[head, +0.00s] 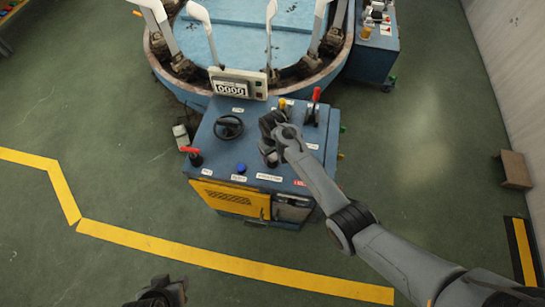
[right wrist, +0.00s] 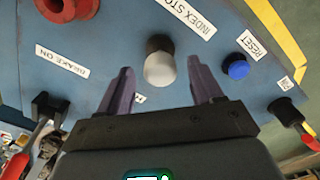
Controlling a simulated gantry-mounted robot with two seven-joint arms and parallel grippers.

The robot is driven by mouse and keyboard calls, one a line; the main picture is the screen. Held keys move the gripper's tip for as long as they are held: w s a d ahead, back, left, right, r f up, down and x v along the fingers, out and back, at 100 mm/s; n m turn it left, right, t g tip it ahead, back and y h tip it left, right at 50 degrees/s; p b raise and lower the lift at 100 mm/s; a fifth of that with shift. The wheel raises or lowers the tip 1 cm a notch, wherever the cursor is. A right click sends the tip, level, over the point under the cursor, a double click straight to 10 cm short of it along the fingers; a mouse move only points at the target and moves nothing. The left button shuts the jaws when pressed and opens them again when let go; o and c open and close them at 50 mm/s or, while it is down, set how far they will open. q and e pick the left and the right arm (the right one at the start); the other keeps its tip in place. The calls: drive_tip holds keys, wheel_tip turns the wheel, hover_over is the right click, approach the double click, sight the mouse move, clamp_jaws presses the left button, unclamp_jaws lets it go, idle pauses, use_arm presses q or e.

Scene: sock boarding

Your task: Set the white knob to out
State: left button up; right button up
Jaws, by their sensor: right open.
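The white knob (right wrist: 159,68) has a rounded white end and a dark collar, and stands out from the blue panel in the right wrist view. My right gripper (right wrist: 161,78) is open, with one finger on each side of the knob and visible gaps between. I cannot tell how deep the fingers reach. In the head view my right gripper (head: 270,155) is over the right part of the blue control console (head: 205,140), and the knob is hidden there. A dark part of my left arm shows at the bottom edge; its fingers are not clear.
A blue button (right wrist: 236,68) labelled RESET and a red round control (right wrist: 68,8) flank the knob. Red-handled levers stand at the console's left (head: 192,153) and back right (head: 314,105). A black handwheel (head: 229,127) and counter display (head: 238,84) are nearby.

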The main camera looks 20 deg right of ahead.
drive_tip(key=shift+f, duration=0.25)
drive_tip(key=shift+c, duration=0.2)
clamp_jaws()
